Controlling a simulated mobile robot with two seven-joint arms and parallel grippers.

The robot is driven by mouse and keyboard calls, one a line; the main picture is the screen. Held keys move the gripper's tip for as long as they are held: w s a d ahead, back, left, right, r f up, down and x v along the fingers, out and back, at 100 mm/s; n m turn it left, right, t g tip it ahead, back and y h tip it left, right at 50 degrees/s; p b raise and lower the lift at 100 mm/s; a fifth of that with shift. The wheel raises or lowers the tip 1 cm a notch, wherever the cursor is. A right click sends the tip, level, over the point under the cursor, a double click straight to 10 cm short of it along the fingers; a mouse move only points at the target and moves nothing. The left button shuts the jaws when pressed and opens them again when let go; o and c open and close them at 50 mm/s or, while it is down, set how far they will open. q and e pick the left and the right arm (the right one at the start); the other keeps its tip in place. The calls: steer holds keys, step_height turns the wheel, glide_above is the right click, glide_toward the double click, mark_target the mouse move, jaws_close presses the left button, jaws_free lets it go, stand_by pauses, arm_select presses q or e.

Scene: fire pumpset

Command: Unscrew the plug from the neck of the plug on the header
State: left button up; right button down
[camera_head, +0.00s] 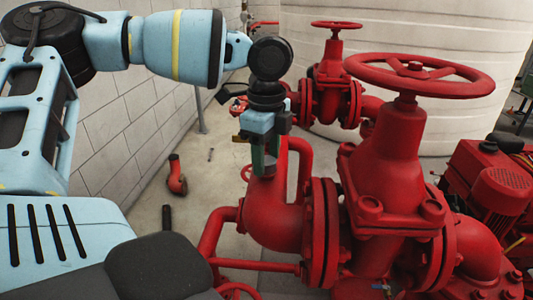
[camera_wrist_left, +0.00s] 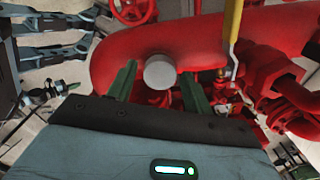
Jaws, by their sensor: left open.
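The plug (camera_wrist_left: 160,71) is a round grey cap seen end-on in the left wrist view. It stands out from the red header (camera_wrist_left: 112,50), which runs across that view. My left gripper (camera_wrist_left: 158,69) is open, with one dark green finger on each side of the plug and visible gaps between. In the head view, my left gripper (camera_head: 265,168) points down over the red pipework (camera_head: 268,212); the plug cannot be made out there. The plug's neck is hidden behind the cap. My right gripper is not in view.
A large red valve with a handwheel (camera_head: 418,74) stands close right of my left gripper. A second handwheel valve (camera_head: 333,75) is behind it. A yellow lever (camera_wrist_left: 232,28) rises near the right finger. A loose red elbow (camera_head: 177,175) lies on the floor. A pale tank (camera_head: 450,125) stands behind.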

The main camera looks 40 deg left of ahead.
arm_select(q)
steer(key=shift+c, duration=0.3)
steer(key=c, duration=0.7)
steer(key=shift+c, duration=0.9)
steer(key=shift+r+n, duration=0.1)
steer(key=shift+n, duration=2)
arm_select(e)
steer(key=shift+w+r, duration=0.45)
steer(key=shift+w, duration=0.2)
arm_select(q)
steer(key=shift+n, duration=0.3)
